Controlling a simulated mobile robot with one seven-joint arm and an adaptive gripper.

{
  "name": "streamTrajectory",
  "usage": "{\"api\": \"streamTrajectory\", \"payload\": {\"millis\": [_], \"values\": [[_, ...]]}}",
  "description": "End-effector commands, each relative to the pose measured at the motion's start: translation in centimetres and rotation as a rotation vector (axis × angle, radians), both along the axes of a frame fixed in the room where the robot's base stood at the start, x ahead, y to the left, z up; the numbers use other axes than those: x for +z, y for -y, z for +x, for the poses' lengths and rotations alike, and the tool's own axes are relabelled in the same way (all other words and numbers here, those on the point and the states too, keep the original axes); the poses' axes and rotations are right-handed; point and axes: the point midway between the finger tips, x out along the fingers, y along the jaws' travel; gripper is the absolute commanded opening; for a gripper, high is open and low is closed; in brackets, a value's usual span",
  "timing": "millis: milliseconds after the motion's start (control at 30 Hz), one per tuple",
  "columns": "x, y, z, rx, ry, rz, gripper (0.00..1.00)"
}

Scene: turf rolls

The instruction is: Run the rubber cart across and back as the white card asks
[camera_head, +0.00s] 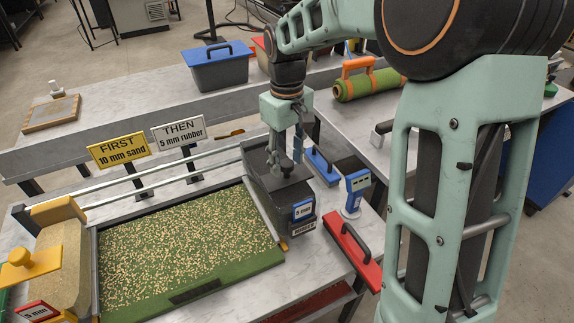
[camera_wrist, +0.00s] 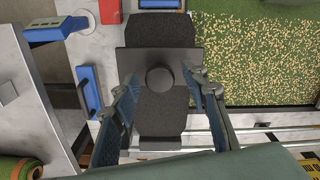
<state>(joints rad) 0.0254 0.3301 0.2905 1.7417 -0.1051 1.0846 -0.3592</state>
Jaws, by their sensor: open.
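The dark grey rubber cart (camera_head: 275,200) stands at the right end of the turf tray, with a blue "5 mm" label on its front. In the wrist view, the cart (camera_wrist: 140,60) shows black granules and a dark round knob (camera_wrist: 160,78) on its plate. My gripper (camera_head: 284,172) is over the cart, fingers open. In the wrist view, its fingertips (camera_wrist: 160,76) are on either side of the knob; contact is unclear. The green turf (camera_head: 180,245) is speckled with tan grains. The white card (camera_head: 181,133) reads "THEN 5 mm rubber".
A yellow card (camera_head: 119,149) reads "FIRST 10 mm sand". A tan cart (camera_head: 60,245) with a yellow knob stands at the tray's left end. Rails (camera_head: 155,176) run behind the turf.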

Motion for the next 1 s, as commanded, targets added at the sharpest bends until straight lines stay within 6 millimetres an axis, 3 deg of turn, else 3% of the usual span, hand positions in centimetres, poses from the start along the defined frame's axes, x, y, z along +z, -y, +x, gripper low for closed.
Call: {"api": "streamTrajectory", "payload": {"millis": [200,500,867,1000], "values": [[-1.8,0.0,0.0,0.000,-0.001,0.000,0.41],[-2.0,0.0,0.0,0.000,0.000,0.000,0.40],[-1.9,0.0,0.0,0.000,0.000,0.000,0.01],[-1.9,0.0,0.0,0.000,0.000,0.000,0.00]]}}
